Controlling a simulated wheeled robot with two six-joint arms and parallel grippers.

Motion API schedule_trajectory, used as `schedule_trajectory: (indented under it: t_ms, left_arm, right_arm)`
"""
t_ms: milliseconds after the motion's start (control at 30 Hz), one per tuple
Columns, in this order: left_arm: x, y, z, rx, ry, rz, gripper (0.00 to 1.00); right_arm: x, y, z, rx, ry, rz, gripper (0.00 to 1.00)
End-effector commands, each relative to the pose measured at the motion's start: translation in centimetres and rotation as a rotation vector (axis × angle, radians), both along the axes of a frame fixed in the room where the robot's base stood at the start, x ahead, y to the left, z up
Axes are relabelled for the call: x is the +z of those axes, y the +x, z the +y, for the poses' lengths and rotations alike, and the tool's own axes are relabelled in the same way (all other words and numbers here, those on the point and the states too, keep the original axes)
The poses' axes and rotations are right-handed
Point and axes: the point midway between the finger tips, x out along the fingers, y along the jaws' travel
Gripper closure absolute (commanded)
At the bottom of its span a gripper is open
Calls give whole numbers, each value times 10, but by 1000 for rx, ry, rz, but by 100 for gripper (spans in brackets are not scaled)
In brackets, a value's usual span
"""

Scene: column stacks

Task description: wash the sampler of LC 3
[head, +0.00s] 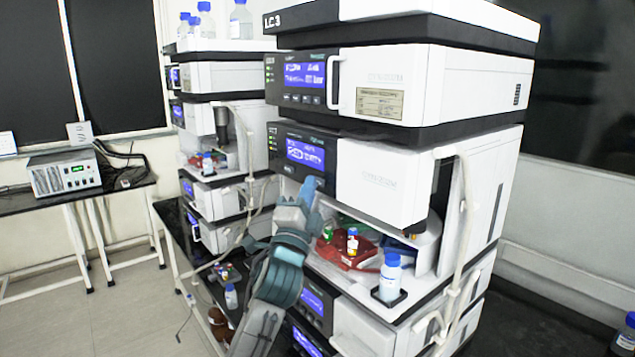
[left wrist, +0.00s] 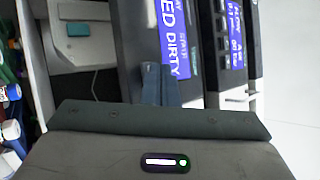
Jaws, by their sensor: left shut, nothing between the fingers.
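The LC 3 stack (head: 385,60) stands at the right of the head view, its name on the top module. Its sampler (head: 385,183) has a blue lit display (head: 305,152). Below it is an open bay with a red tray (head: 345,254) and a blue-capped vial (head: 352,241). My left gripper (head: 312,194) is shut and empty, just below and in front of the sampler's front panel. In the left wrist view its fingertips (left wrist: 161,78) are close to a display (left wrist: 173,38) that reads "DIRTY"; I cannot tell whether they touch it. My right gripper is not in view.
A blue-capped bottle (head: 390,278) stands in a black holder at the bay's front right. A white tube (head: 462,230) hangs down the stack's right side. Another stack (head: 215,135) stands behind at left. The floor at left is clear.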

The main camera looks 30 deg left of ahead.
Motion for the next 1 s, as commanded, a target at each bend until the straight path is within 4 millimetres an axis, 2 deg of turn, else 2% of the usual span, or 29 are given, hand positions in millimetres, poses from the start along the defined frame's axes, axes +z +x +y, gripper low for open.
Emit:
schedule_trajectory:
  t_ms: [567, 1000]
  left_arm:
    - [0, 3, -1, 0, 0, 1, 100]
    - [0, -12, 5, 1, 1, 0, 100]
  right_arm:
    - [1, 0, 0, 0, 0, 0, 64]
    - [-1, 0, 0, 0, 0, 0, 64]
